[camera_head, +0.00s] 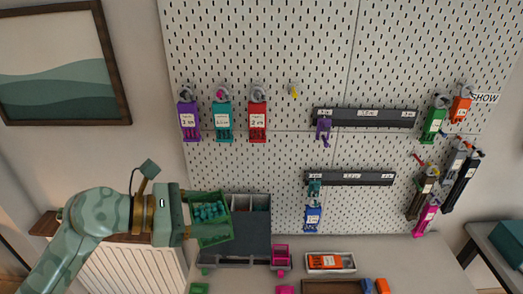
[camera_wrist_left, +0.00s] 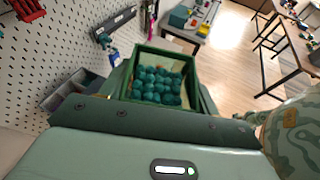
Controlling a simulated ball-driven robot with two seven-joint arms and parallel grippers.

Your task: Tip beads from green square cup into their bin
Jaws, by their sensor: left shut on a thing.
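My left gripper (camera_head: 190,218) is shut on the green square cup (camera_head: 214,240) and holds it at the left of the grey bin unit. Teal beads (camera_head: 209,212) lie inside the cup. In the left wrist view the cup (camera_wrist_left: 186,57) shows its open top, with the beads (camera_wrist_left: 157,86) heaped at its near side. The dark grey bin unit (camera_head: 250,246) stands against the pegboard, with open compartments along its top, one with reddish contents. The cup hides its left part. In the left wrist view the bin unit (camera_wrist_left: 62,100) is at the left. My right gripper is out of view.
The pegboard (camera_head: 270,60) rises behind, with coloured tagged tools and two dark label rails (camera_head: 350,178). A small pink cup (camera_head: 281,255) and a white tray with an orange item (camera_head: 330,263) stand on the bench right of the bin unit.

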